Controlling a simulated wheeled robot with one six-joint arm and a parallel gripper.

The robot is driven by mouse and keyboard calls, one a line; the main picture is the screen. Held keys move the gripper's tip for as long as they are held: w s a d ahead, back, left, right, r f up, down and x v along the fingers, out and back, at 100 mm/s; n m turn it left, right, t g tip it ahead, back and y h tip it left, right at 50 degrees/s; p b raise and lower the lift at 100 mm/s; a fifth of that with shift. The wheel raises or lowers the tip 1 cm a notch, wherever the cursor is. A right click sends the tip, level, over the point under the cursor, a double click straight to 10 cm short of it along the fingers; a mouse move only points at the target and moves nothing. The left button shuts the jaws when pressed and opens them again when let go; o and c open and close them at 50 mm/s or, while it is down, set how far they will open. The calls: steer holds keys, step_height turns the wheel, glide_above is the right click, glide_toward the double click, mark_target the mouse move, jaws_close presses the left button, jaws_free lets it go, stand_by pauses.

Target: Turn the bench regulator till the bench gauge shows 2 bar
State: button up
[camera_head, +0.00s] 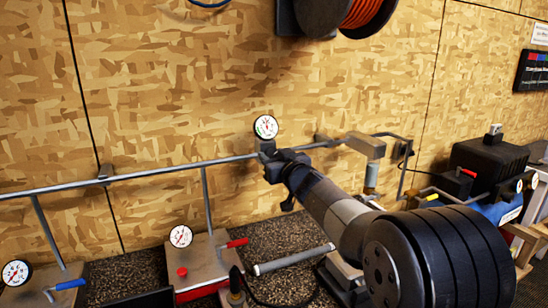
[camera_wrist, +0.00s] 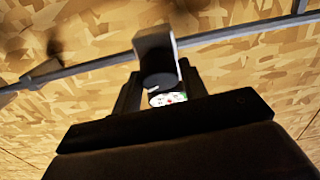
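A round white gauge (camera_head: 265,126) with a green and red dial stands on a grey regulator (camera_head: 265,146) on the wall pipe. Its needle is too small to read surely. My gripper (camera_head: 275,168) is at the regulator, just below the gauge, with the arm reaching in from the lower right. In the wrist view, the grey regulator body (camera_wrist: 154,44) has a dark round knob (camera_wrist: 160,81) on its near end. The fingers of my gripper (camera_wrist: 160,92) stand on either side of the knob. I cannot tell whether they press on it. Part of the gauge dial (camera_wrist: 167,98) shows beyond the knob.
The metal pipe (camera_head: 150,173) runs along the wood-panel wall. Two lower gauges (camera_head: 180,236) (camera_head: 16,273) stand on metal boxes with red and blue levers. A hose reel (camera_head: 340,14) hangs above. A black compressor motor (camera_head: 488,162) stands at the right.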

steer(key=c, duration=0.5)
steer(key=n+p, duration=0.1)
steer(key=n+y+p, duration=0.1)
steer(key=p, duration=0.1)
steer(key=shift+d+r+g, duration=0.1)
steer(key=shift+r+g, duration=0.2)
steer(key=shift+g, duration=0.1)
steer(key=shift+c, duration=0.2)
steer(key=shift+n+y+p, duration=0.4)
steer(key=shift+n+p, duration=0.7)
steer(key=shift+p, duration=0.1)
steer(key=shift+f+n+g+y+p, duration=0.25)
steer(key=shift+n+g+y+p, duration=0.25)
steer(key=shift+n, duration=0.4)
steer(key=o, duration=1)
steer(key=b+v, duration=0.1)
steer(key=v, duration=0.9)
steer(key=shift+s+d, duration=0.2)
steer(key=shift+s, duration=0.15)
